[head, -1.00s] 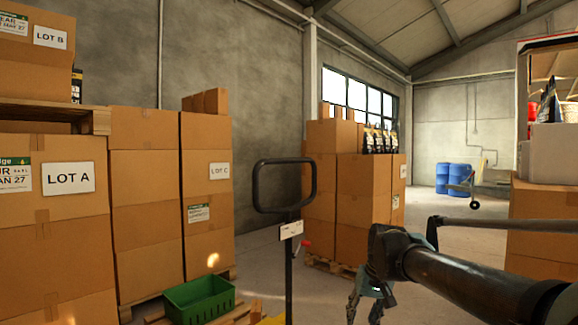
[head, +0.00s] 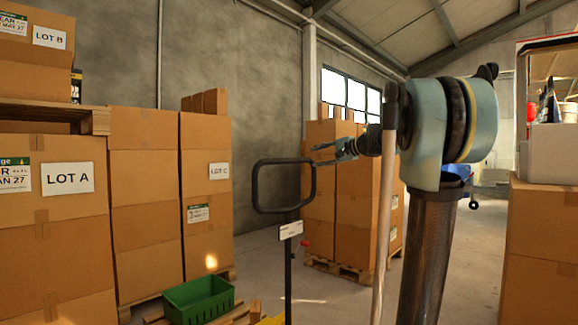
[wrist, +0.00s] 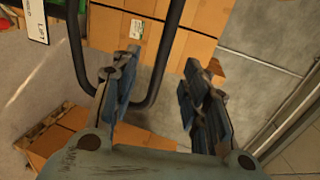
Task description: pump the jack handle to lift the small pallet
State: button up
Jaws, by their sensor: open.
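The jack handle (head: 257,190) is a black upright loop on a thin post with a white tag, in the middle of the head view. My gripper (head: 318,155) is open and empty, just right of the loop's upper right corner. In the wrist view the open fingers (wrist: 162,92) lie either side of one of the loop's bars (wrist: 168,50). I cannot tell whether the bar is in depth between them. The small pallet (head: 240,312) shows only partly at the bottom edge, under a green crate (head: 198,298).
Stacks of cartons marked LOT A (head: 68,179) and LOT C (head: 220,171) stand to the left. Another carton stack (head: 355,200) on a pallet is behind the handle. Cartons (head: 540,255) stand at the right. Bare floor lies between.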

aim_at(291, 161)
jog(key=x, duration=0.6)
jog(key=r+x, duration=0.1)
jog(key=x, duration=1)
jog(key=shift+w+a+r, duration=0.1)
jog(key=shift+w+a, duration=0.05)
jog(key=shift+w, duration=0.4)
jog(key=shift+c, duration=0.6)
grip_shut()
